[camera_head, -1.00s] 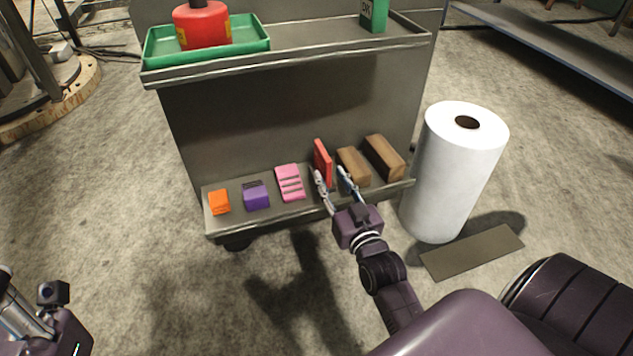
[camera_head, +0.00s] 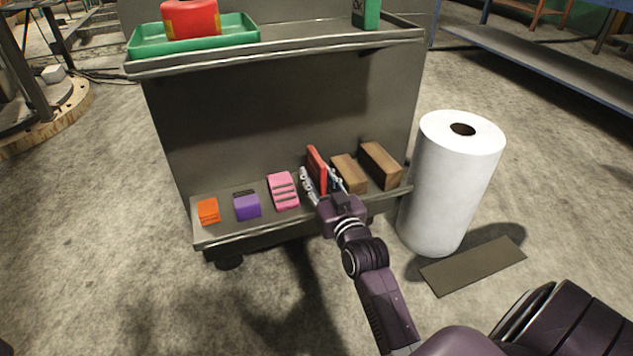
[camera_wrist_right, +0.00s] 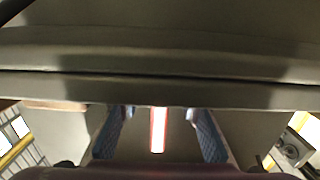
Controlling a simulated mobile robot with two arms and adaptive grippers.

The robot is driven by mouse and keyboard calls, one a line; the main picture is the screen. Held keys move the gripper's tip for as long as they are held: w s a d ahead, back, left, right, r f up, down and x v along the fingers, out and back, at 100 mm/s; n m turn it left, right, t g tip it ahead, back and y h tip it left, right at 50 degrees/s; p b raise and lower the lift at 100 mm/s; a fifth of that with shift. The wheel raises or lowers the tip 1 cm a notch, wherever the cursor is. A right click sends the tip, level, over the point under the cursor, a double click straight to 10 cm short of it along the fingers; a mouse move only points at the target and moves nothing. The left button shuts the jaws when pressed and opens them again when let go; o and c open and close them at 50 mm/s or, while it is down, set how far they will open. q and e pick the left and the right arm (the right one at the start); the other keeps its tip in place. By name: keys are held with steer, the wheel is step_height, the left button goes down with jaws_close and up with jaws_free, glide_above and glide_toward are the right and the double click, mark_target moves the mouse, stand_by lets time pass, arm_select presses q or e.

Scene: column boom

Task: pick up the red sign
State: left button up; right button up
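The red sign (camera_head: 317,169) is a thin upright red slab on the lower shelf of a grey cart, between a pink block and a brown block. My right gripper (camera_head: 318,180) is open at the sign, with one finger on each side of it. In the right wrist view the sign (camera_wrist_right: 158,130) shows as a narrow red and pale edge between the two spread fingers (camera_wrist_right: 160,135), with gaps on both sides. My left gripper is out of the head view.
The lower shelf (camera_head: 222,225) also holds an orange block (camera_head: 208,211), a purple block (camera_head: 247,206), the pink block (camera_head: 283,191) and two brown blocks (camera_head: 349,174) (camera_head: 381,165). The upper shelf (camera_head: 300,45) overhangs. A white roll (camera_head: 450,190) stands to the right.

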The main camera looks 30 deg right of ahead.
steer(key=shift+c, duration=0.3)
jaws_close()
steer(key=shift+r, duration=0.1)
